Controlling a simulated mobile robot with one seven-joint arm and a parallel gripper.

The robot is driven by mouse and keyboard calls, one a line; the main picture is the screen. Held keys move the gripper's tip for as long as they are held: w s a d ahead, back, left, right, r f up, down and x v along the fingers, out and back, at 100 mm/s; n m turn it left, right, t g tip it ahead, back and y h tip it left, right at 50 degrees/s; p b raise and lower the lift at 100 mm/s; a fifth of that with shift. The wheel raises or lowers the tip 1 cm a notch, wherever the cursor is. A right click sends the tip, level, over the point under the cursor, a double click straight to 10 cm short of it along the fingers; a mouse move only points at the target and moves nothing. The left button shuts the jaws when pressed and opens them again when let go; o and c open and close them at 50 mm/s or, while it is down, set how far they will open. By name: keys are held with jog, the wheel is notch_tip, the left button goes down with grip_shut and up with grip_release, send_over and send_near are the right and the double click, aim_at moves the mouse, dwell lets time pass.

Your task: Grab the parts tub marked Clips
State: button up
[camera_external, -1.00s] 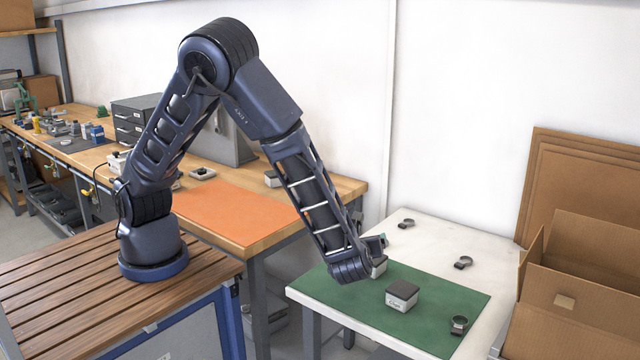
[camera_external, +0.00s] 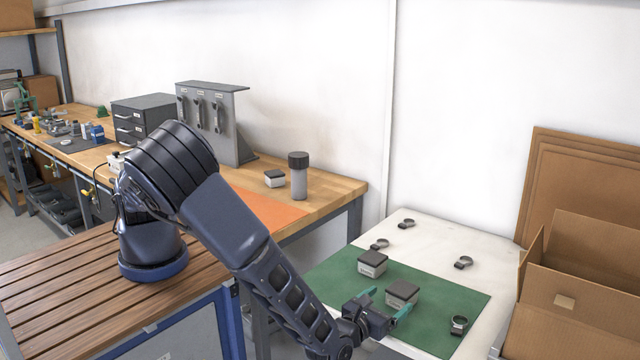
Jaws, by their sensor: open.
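A third similar tub (camera_external: 274,178) is on the wooden bench. I cannot tell which one is marked Clips. My gripper (camera_external: 385,302) is open, low over the front of the mat, with its green-tipped fingers to either side of the nearer tub's front. I cannot tell whether they touch it.
An open cardboard box (camera_external: 570,300) stands right of the table. A grey dark-capped bottle (camera_external: 298,176) stands on the bench. The mat's right side is mostly clear.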

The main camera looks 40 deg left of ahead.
aim_at(403, 288)
jog(key=shift+w+d, duration=0.15)
jog(key=shift+w, duration=1.75)
jog(key=shift+w+d, duration=0.15)
jog(key=shift+w, duration=1.7)
jog(key=c, duration=1.2)
jog(key=shift+o, duration=0.2)
jog(key=shift+r, duration=0.15)
